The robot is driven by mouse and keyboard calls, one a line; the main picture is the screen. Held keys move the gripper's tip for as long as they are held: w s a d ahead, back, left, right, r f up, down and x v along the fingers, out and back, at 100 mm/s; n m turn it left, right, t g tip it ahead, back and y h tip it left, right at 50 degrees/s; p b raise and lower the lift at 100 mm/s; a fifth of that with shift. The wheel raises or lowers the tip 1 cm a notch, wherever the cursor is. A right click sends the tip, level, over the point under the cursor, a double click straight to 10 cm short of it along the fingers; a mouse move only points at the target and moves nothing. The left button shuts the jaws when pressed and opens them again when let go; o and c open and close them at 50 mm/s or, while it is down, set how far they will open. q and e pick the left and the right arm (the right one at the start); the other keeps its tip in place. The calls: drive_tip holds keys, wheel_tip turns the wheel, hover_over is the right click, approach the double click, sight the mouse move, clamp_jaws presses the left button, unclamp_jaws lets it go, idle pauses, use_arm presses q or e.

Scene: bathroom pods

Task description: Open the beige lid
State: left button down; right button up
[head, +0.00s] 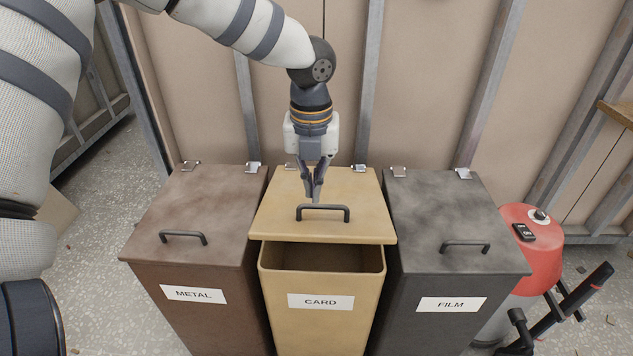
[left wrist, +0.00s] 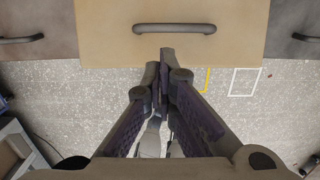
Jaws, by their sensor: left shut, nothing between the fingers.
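The beige lid (head: 323,190) sits on the beige bin (head: 320,330) labelled CARD. Its front edge is raised above the bin's rim, and a dark gap shows the inside. The lid has a black bar handle (head: 323,208). My left gripper (head: 316,198) points down with its fingers together and empty, its tips by the handle in the head view. In the left wrist view the fingertips (left wrist: 166,56) overlap the lid's front edge (left wrist: 225,55), just short of the handle (left wrist: 174,28). I cannot tell whether they touch the lid. My right gripper is not in view.
A brown bin (head: 200,215) labelled METAL stands left and a dark grey bin (head: 445,210) labelled FILM stands right, both lids down. A red-topped vacuum (head: 528,232) stands at far right. A panelled wall with metal studs is close behind the bins.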

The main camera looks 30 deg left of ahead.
sight(313, 226)
use_arm(q)
wheel_tip(313, 226, down, 7)
drive_tip(key=shift+w+a+f, duration=0.1)
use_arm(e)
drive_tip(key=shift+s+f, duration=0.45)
